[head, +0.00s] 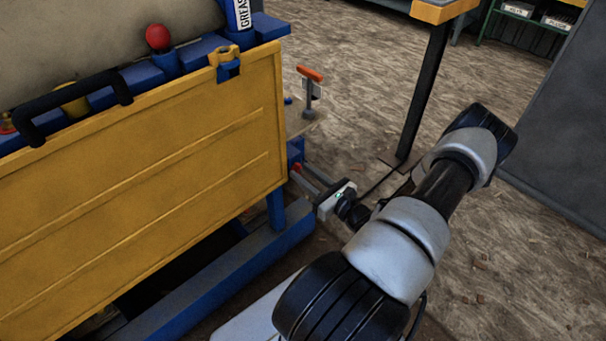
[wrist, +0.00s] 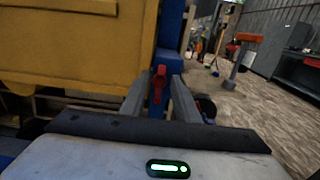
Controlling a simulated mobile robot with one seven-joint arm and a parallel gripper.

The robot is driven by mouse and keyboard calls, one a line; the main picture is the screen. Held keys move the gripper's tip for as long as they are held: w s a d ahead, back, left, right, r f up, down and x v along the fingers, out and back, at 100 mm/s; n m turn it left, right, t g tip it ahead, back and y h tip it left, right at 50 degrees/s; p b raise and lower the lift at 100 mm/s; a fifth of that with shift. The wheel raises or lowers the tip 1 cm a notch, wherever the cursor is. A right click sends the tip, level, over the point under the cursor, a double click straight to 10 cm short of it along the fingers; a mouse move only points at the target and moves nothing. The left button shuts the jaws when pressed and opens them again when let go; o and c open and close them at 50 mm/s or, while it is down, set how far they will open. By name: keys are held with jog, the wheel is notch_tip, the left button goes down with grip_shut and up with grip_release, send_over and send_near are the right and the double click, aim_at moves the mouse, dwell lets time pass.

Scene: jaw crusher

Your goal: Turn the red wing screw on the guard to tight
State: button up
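The red wing screw (wrist: 159,84) stands out in front of a blue post at the right end of the yellow guard (wrist: 75,45). In the head view, a small bit of red (head: 296,167) shows at the guard's lower right edge, near my fingertips. The guard (head: 150,190) fills the left of that view. My gripper (head: 308,178) points left toward this corner. In the wrist view my gripper (wrist: 161,80) has its two fingers apart, one on each side of the red screw. I see no clear contact with it; its depth between the fingers is hard to judge.
A blue base beam (head: 220,270) runs below the guard. A red-handled lever (head: 310,74) stands behind the guard's right end. A black table leg (head: 423,95) stands beyond my arm. A red knob (head: 158,37) and black handle sit on top.

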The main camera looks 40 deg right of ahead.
jog(key=shift+w, duration=0.35)
grip_shut()
